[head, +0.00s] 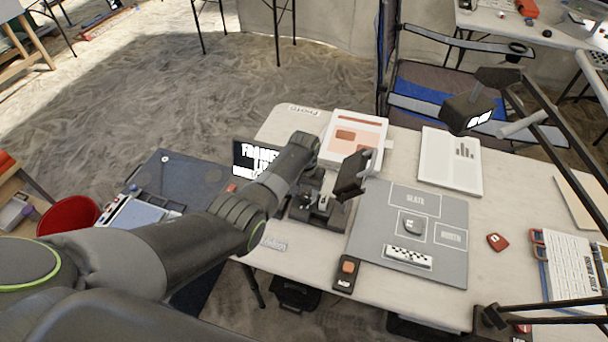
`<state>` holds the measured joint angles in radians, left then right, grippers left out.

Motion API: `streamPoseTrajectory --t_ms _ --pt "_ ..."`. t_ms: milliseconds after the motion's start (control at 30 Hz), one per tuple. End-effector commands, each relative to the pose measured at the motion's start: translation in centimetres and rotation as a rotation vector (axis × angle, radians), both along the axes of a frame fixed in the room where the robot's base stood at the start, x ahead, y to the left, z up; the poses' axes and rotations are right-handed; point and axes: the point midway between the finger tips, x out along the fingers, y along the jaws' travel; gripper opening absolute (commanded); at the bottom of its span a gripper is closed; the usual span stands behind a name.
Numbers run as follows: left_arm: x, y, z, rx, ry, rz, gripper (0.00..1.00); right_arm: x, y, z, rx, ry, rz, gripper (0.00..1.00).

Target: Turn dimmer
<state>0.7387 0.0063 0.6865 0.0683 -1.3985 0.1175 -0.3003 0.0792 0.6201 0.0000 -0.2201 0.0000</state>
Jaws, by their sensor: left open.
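My left arm reaches in from the left over the table. Its gripper (366,168), a dark body with pale grey fingers, is open above the table, near the upper left corner of the grey mat. No object shows between its fingers. A black desk lamp (463,114) with a lit panel hangs over the right side of the table. My right gripper is not in view.
The grey mat (445,265) has marked areas, a round grey object (411,225) and a checkered scale bar (407,256). A dark device (316,213) stands left of it, partly behind my arm.

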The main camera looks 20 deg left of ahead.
Motion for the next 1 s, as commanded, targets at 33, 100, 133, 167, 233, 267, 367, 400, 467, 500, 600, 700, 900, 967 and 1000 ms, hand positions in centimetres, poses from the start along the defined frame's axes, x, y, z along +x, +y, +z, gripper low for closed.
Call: streamPoseTrajectory --t_ms 33,100,133,167,233,267,367,400,467,500,600,700,900,967,1000 --pt "0.0 0.0 0.6 0.000 -0.002 0.000 0.47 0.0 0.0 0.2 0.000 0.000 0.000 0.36" --pt "0.1 0.0 1.5 0.000 -0.003 0.000 0.47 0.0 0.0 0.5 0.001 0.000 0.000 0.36" --pt "0.1 0.0 1.9 0.000 -0.003 0.000 0.47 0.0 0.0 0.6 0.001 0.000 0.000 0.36" --pt "0.0 0.0 2.4 0.000 -0.003 0.000 0.47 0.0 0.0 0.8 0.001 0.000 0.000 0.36" --pt "0.1 0.0 3.5 0.000 -0.004 0.000 0.47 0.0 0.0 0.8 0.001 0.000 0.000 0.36" --pt "0.0 0.0 4.0 0.000 -0.003 0.000 0.47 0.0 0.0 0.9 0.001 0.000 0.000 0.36" --pt "0.0 0.0 5.8 0.000 -0.003 0.000 0.47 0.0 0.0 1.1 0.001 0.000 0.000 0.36" --pt "0.1 0.0 6.5 0.000 -0.004 0.000 0.47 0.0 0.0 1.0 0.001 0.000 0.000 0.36" --pt "0.1 0.0 7.7 0.000 -0.004 0.000 0.47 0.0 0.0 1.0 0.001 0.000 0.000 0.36" --pt "0.0 0.0 8.5 0.000 -0.004 0.000 0.47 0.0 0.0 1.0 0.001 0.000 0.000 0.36" --pt "0.1 0.0 10.6 0.000 -0.005 0.000 0.47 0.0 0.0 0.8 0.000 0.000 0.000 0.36" --pt "0.1 0.0 12.7 0.000 -0.006 0.000 0.47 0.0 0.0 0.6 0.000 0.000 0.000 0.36" --pt "0.1 0.0 15.8 0.001 -0.002 0.000 0.47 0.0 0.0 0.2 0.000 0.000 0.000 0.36" --pt "0.1 0.0 16.3 0.001 -0.002 0.000 0.47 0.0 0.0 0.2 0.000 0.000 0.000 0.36" --pt "0.0 0.0 16.6 0.001 -0.001 0.000 0.47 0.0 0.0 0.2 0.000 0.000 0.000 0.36"
